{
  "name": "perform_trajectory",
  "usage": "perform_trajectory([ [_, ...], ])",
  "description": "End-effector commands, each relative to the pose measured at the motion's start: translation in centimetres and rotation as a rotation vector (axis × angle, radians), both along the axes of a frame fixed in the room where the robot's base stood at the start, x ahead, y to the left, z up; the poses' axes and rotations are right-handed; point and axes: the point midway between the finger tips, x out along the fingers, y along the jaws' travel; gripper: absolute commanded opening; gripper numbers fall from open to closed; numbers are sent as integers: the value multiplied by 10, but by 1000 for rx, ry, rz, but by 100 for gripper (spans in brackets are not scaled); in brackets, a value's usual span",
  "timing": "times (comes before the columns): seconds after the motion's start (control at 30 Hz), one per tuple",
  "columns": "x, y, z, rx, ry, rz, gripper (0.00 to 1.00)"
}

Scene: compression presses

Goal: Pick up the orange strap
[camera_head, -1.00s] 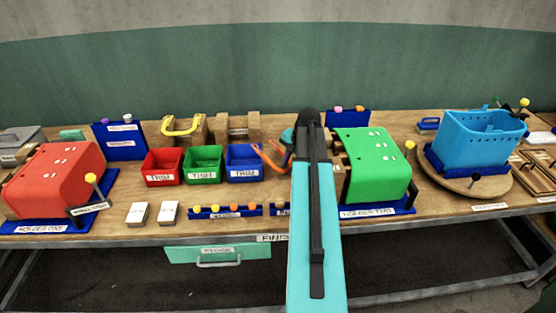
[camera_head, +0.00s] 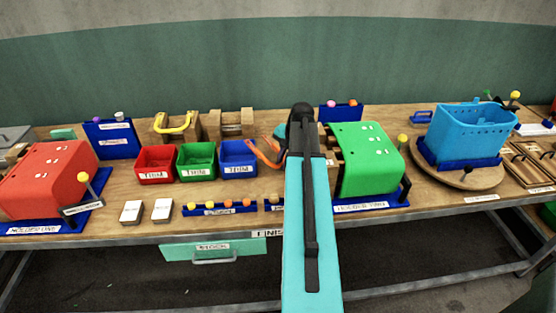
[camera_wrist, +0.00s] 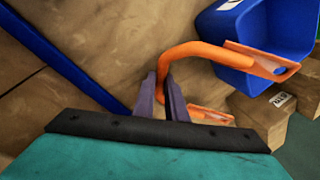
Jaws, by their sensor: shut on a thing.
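The orange strap (camera_head: 266,155) is a bent band with flat ends, next to the right side of the blue bin in the head view. In the wrist view the strap (camera_wrist: 192,51) curves up and right from between the fingers of my gripper (camera_wrist: 168,88), which is shut on it. One flat end reaches over the blue bin's rim area; the other shows just right of the fingers. In the head view my arm hides the fingers and part of the strap. I cannot tell how high the strap is above the table.
The blue bin (camera_head: 238,159) stands close to the strap, with green (camera_head: 197,161) and red (camera_head: 156,164) bins to its left. The green holder (camera_head: 366,160) stands just right of my arm. A wooden block (camera_wrist: 262,112) is near the strap in the wrist view.

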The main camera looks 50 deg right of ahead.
Motion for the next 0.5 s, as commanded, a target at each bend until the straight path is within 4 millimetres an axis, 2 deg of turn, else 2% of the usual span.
perform_trajectory([
  [0.27, 0, 0, 11, 0, 0, 0, 0],
  [0.5, 1, -1, 37, -2, -2, -1, 0],
])
